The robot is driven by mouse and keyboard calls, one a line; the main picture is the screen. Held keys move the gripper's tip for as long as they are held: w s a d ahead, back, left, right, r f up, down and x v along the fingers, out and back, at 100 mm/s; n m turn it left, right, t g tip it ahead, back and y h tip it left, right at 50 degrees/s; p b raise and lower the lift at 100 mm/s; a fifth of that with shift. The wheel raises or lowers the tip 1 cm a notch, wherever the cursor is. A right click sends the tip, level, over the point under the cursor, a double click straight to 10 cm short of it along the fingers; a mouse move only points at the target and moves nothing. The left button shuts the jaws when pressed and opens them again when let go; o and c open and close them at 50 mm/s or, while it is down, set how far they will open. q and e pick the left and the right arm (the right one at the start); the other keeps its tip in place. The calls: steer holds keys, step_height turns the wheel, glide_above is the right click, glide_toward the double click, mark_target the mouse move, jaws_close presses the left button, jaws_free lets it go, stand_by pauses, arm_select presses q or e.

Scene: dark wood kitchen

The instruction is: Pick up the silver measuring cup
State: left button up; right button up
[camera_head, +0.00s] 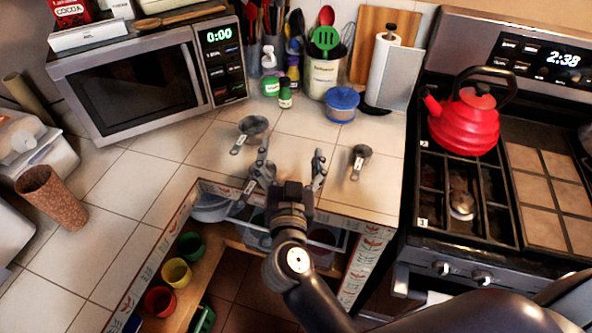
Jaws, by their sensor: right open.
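A larger silver measuring cup (253,126) lies on the tiled counter, its handle pointing down and left. A smaller silver measuring cup (361,157) lies on the counter to the right, its handle toward the front edge. My right gripper (291,160) is open and above the counter's front edge, with nothing visible between its fingers. The larger cup is beyond its left finger and the smaller one is right of its right finger, both apart from it. My left gripper is not in view.
A microwave (145,85) stands at the left and a red kettle (463,118) on the stove at the right. A blue lidded pot (342,103), utensil crock (323,75) and small bottles stand behind the cups. Counter between the two cups is clear.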

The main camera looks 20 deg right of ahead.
mark_target(296, 177)
step_height(296, 177, down, 8)
steer(key=s+a+g, duration=0.1)
steer(key=g, duration=0.4)
steer(key=x, duration=0.5)
steer(key=shift+d+f, duration=0.15)
steer(key=shift+f, duration=0.15)
steer(key=shift+r+p+x, duration=0.1)
steer(key=shift+p+x, duration=0.15)
steer(key=shift+x, duration=1.05)
steer(key=shift+r+p+x, duration=0.15)
steer(key=shift+p+x, duration=0.05)
steer(key=shift+x, duration=1.1)
steer(key=shift+d, duration=0.2)
steer(key=c, duration=0.6)
jaws_close()
steer(key=o, duration=0.6)
jaws_free()
steer(key=shift+s, duration=0.15)
